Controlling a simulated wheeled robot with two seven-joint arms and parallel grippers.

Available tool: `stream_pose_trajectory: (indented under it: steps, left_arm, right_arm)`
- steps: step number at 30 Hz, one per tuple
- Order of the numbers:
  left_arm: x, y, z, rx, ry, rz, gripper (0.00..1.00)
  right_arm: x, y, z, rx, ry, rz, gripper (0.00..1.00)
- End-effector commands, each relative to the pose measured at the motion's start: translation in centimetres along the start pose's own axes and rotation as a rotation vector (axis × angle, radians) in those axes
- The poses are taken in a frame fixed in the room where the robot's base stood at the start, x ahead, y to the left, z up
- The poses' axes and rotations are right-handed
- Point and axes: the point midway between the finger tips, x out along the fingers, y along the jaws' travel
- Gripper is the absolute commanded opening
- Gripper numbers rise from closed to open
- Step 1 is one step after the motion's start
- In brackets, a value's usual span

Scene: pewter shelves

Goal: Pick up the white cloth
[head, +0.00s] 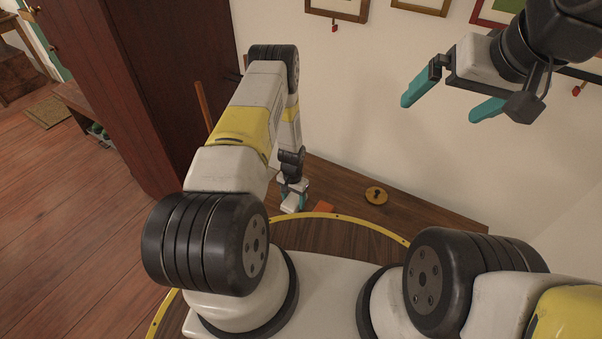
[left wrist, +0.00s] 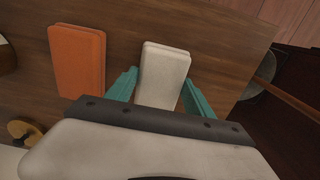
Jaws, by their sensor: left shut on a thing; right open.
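The white cloth (left wrist: 163,75) is a folded, flat rectangular pad over the brown wooden surface in the left wrist view. My left gripper (left wrist: 158,90) has its teal fingers on either side of the near part of the cloth and is shut on it. In the head view my left gripper (head: 294,194) is low over the wooden surface, and the cloth cannot be told clearly there. My right gripper (head: 440,107) is raised in front of the wall at the upper right, open and empty.
An orange folded cloth (left wrist: 77,62) lies left of the white one. A round brass-coloured object (head: 376,195) sits on the wooden tabletop (head: 425,213). A dark round pan-like thing (left wrist: 256,82) is at the right in the wrist view. A dark red cabinet (head: 150,80) stands at the left.

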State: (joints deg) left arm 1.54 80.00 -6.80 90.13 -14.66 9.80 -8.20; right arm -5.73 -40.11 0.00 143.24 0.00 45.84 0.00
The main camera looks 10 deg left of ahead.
Motion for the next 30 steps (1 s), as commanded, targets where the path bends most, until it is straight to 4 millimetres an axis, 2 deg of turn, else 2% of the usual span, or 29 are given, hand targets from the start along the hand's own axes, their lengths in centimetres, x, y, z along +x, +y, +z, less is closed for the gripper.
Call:
stream_pose_trajectory:
  steps: [5, 12, 24, 30]
  left_arm:
    - [-0.8, 0.0, -0.1, 0.0, 0.001, 0.0, 0.22]
    - [-3.9, 0.0, -0.1, 0.0, 0.003, -0.001, 0.22]
    - [-4.4, 5.1, 8.6, 0.003, -0.005, 0.001, 0.22]
    - [-4.8, 6.9, 11.8, 0.002, -0.003, 0.0, 0.22]
  right_arm:
    - [0.0, 0.0, 0.0, 0.0, 0.0, 0.0, 1.0]
    - [0.0, 0.0, 0.0, 0.0, 0.0, 0.0, 1.0]
    - [0.0, 0.0, 0.0, 0.0, 0.0, 0.0, 1.0]
    - [0.0, 0.0, 0.0, 0.0, 0.0, 0.0, 1.0]
